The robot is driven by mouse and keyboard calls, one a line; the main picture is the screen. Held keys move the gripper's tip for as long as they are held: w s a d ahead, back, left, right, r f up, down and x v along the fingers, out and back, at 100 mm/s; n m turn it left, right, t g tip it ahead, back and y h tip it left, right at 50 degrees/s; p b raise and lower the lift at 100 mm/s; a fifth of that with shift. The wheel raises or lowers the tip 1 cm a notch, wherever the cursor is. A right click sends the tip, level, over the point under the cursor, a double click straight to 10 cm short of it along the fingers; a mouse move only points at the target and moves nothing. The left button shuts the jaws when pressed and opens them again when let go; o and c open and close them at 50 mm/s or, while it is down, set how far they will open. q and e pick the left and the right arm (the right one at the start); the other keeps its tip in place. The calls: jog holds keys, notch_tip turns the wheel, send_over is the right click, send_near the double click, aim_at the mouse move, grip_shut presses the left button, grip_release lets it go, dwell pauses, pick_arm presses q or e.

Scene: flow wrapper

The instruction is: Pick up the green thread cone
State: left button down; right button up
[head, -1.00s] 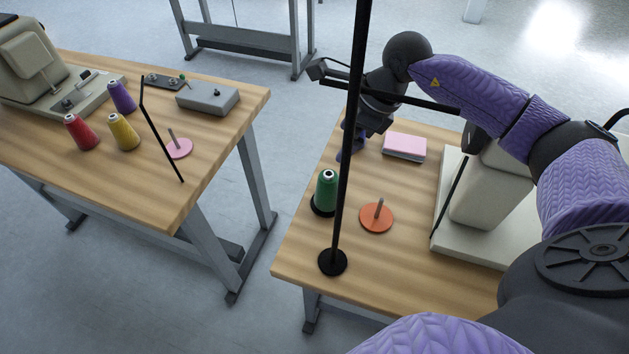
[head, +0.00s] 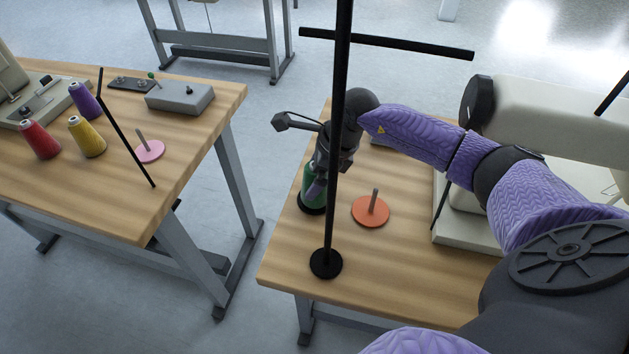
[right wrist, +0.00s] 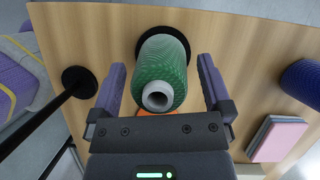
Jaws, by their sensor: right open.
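The green thread cone (head: 309,183) stands upright on a black round base at the left side of the right-hand table, partly hidden by my right gripper in the head view. In the right wrist view the cone (right wrist: 163,72) lies between the two purple fingers, its pale open tip towards the camera. My right gripper (right wrist: 160,85) is open, one finger on each side of the cone, with gaps visible on both sides. In the head view the right gripper (head: 318,182) is at the cone. My left gripper is not in view.
A black pole (head: 337,130) stands on a round foot (head: 326,263) close in front of my right gripper. An orange disc with a peg (head: 370,212) lies right of the cone. A sewing machine (head: 545,125) stands at the right. Red (head: 39,140), yellow (head: 87,137) and purple (head: 85,101) cones stand on the left table.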

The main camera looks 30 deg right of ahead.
jog(key=shift+r, duration=0.1)
jog(key=c, duration=1.3)
